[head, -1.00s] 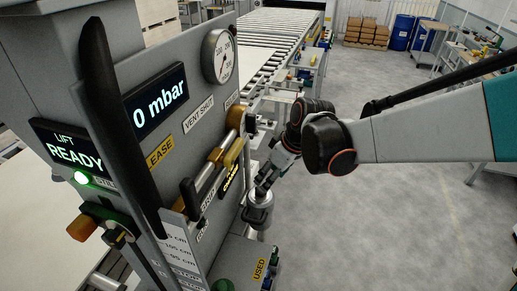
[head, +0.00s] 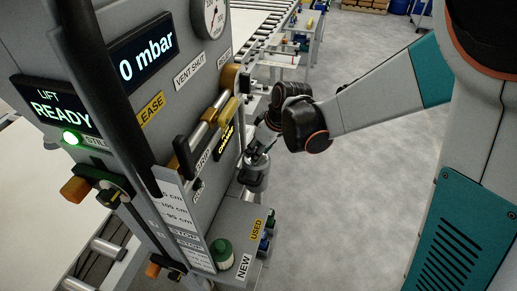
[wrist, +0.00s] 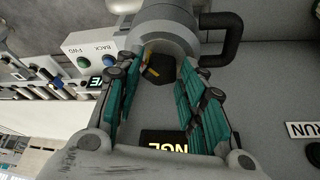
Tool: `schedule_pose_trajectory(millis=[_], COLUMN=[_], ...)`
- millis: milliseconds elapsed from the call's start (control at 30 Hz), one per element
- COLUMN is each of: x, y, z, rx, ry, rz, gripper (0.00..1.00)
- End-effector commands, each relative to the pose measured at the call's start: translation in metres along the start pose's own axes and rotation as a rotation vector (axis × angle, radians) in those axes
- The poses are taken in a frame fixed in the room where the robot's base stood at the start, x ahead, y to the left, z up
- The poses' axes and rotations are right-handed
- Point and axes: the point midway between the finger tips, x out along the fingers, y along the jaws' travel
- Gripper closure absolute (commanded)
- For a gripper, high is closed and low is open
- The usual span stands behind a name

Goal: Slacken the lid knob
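The lid knob (wrist: 158,70) shows in the wrist view as a dark, faceted knob with a small yellow mark, in front of a round grey housing (wrist: 163,35). My gripper (wrist: 155,62) is open, with its teal-padded fingers on either side of the knob. Gaps show between the pads and the knob, so I see no clear contact. In the head view my gripper (head: 262,150) reaches down to the top of the grey canister (head: 255,177) beside the panel. The knob itself is hidden there by the fingers.
The grey control panel (head: 150,85) stands close on the left, with a brass-and-black valve bar (head: 205,130) jutting out near my gripper. Open floor (head: 360,190) lies right.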

Motion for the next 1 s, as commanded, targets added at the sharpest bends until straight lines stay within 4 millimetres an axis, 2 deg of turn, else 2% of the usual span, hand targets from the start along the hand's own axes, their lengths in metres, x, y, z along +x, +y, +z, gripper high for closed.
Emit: schedule_pose_trajectory(millis=[33,67,100,467,1000], x=[-0.0001,-0.0001,-0.0001,0.0004,0.0013], y=[0.0001,0.0001,0.0001,0.0010,0.0046], z=[0.0000,0.0000,0.0000,0.0004,-0.0004], rx=[0.000,0.000,0.000,-0.041,-0.387], ry=[0.000,0.000,0.000,0.000,0.000], rz=[0.000,0.000,0.000,-0.017,-0.161], gripper=[0.84,0.90,0.92,0.92,0.91])
